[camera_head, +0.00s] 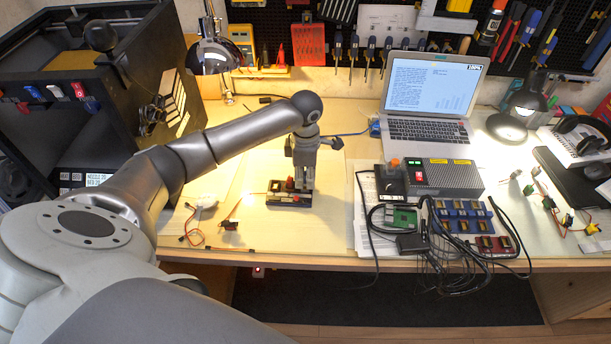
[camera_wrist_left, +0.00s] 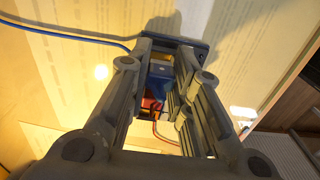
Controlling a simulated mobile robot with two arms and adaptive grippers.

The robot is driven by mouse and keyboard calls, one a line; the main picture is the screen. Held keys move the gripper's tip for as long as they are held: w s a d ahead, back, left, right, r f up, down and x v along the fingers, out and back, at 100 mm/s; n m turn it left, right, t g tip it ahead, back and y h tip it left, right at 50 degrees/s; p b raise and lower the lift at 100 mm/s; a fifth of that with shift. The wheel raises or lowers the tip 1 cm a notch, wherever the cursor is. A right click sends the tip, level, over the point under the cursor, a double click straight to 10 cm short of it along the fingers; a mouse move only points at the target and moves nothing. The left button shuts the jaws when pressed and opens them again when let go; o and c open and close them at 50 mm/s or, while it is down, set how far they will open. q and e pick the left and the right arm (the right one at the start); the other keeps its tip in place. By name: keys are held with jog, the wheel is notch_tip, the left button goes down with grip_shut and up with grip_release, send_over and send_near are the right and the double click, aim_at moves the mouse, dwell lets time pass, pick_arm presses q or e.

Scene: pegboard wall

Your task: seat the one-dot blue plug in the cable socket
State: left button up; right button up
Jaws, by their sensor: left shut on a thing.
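My left gripper (camera_head: 303,186) points down over a small dark holder (camera_head: 288,200) on the table. In the left wrist view its two fingers (camera_wrist_left: 165,60) close on a blue plug (camera_wrist_left: 160,71). The plug's dots are too small to tell. The dark holder (camera_wrist_left: 202,52) shows behind the fingertips. A red part (camera_wrist_left: 150,103) with a thin red wire lies close beside the plug. The fingers hide much of the plug, and I cannot tell whether it is inside a socket or just above one. My right gripper is not in view.
A laptop (camera_head: 428,95) stands at the back. A grey box (camera_head: 440,178), a green board and several blue and red blocks with black cables crowd the right of the work area. A small wired part (camera_head: 229,225) lies left of the holder. A black cabinet (camera_head: 60,70) stands at the left.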

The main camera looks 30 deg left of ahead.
aim_at(305, 176)
pick_arm(q)
jog(key=shift+f+b, duration=0.6)
jog(key=shift+f, duration=0.1)
jog(key=o, duration=0.8)
jog(key=shift+r, duration=0.1)
jog(key=shift+r+p, duration=1.65)
jog(key=shift+r, duration=0.85)
